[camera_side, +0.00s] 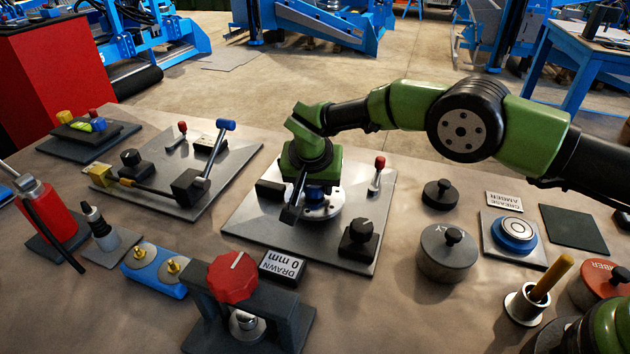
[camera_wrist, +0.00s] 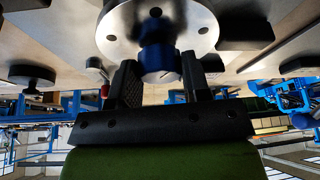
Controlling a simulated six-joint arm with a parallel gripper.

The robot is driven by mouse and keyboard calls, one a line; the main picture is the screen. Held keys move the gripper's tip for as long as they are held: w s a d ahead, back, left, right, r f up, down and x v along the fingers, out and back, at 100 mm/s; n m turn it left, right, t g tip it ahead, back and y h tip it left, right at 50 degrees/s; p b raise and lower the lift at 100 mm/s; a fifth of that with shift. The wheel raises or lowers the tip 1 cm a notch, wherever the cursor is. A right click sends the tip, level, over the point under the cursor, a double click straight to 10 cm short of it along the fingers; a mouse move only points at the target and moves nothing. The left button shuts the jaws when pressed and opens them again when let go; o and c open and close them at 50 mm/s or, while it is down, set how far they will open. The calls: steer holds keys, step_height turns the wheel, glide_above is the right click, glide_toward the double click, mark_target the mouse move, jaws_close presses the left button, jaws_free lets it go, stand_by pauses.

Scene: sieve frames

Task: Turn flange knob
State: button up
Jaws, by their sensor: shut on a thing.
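The flange knob (camera_side: 315,194) is a small blue knob on a round silver flange (camera_side: 327,211). The flange sits in the middle of a grey plate (camera_side: 260,229). My gripper (camera_side: 308,198) points down over it and is shut on the knob; one dark finger shows at the knob's near left, and the other is mostly hidden. In the wrist view the blue knob (camera_wrist: 157,58) stands between the two dark fingers of my gripper (camera_wrist: 160,72), with the silver flange (camera_wrist: 118,28) and its bolts behind. The knob's turn angle cannot be told.
A blue-handled lever (camera_side: 225,126) is on the plate to the left. A red knob on a dark frame (camera_side: 232,278) stands in front.

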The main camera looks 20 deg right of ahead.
steer(key=shift+m+g, duration=0.3)
steer(key=shift+m, duration=0.7)
steer(key=o, duration=0.9)
steer(key=v, duration=1)
steer(key=shift+a+f, duration=0.1)
steer(key=shift+a, duration=0.15)
